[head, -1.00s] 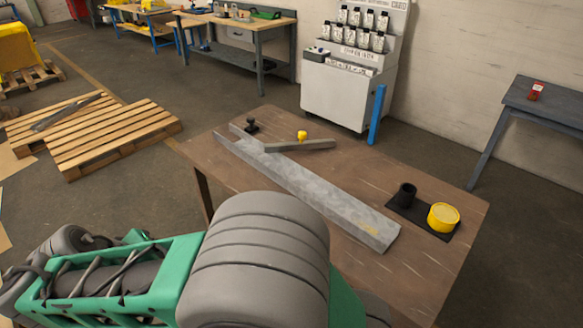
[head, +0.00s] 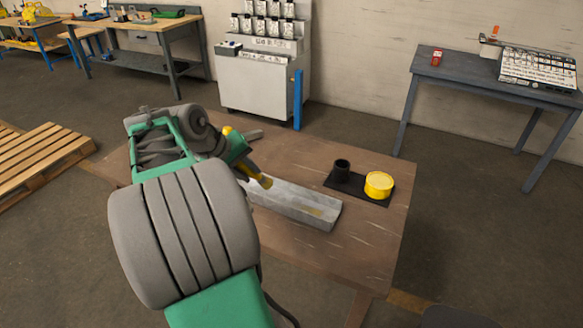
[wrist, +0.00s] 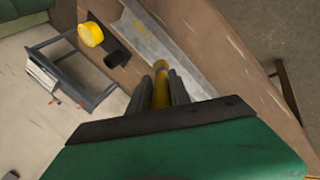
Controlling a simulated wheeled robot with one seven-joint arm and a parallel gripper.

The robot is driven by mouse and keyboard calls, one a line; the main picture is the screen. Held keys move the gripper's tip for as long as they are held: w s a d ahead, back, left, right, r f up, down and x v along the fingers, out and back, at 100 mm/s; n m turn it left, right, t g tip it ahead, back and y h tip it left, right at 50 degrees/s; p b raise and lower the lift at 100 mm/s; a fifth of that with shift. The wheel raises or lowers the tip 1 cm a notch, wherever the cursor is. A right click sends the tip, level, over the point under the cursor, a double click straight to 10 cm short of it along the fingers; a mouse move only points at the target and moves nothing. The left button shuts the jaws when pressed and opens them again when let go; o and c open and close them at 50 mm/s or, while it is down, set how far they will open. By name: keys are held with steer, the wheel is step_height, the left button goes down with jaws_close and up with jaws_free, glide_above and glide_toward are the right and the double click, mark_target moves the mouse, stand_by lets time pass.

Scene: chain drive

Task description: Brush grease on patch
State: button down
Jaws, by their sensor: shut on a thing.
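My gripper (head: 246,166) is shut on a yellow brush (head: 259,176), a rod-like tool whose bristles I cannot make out. In the wrist view the brush (wrist: 161,82) sticks out between the two dark fingers (wrist: 161,90). It is above the long grey metal channel (head: 283,200), left of the channel's right end; I cannot tell if it touches. A faint yellowish patch (head: 318,211) lies on the channel near that end, and shows in the wrist view (wrist: 141,26). A yellow tub (head: 379,184), likely grease, stands right of the channel.
A black cup (head: 342,170) stands beside the tub on a dark mat (head: 352,188). A yellow knob (head: 228,131) shows behind my arm. The brown table (head: 370,235) is clear at its right front. A grey side table (head: 440,70) stands behind.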

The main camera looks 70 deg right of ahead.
steer(key=s+d+m+g, duration=0.15)
steer(key=s+d, duration=0.45)
steer(key=s, duration=0.6)
steer(key=shift+y, duration=0.3)
step_height(320, 180, down, 4)
steer(key=b, duration=0.5)
steer(key=shift+w+f, duration=0.1)
steer(key=shift+w, duration=0.05)
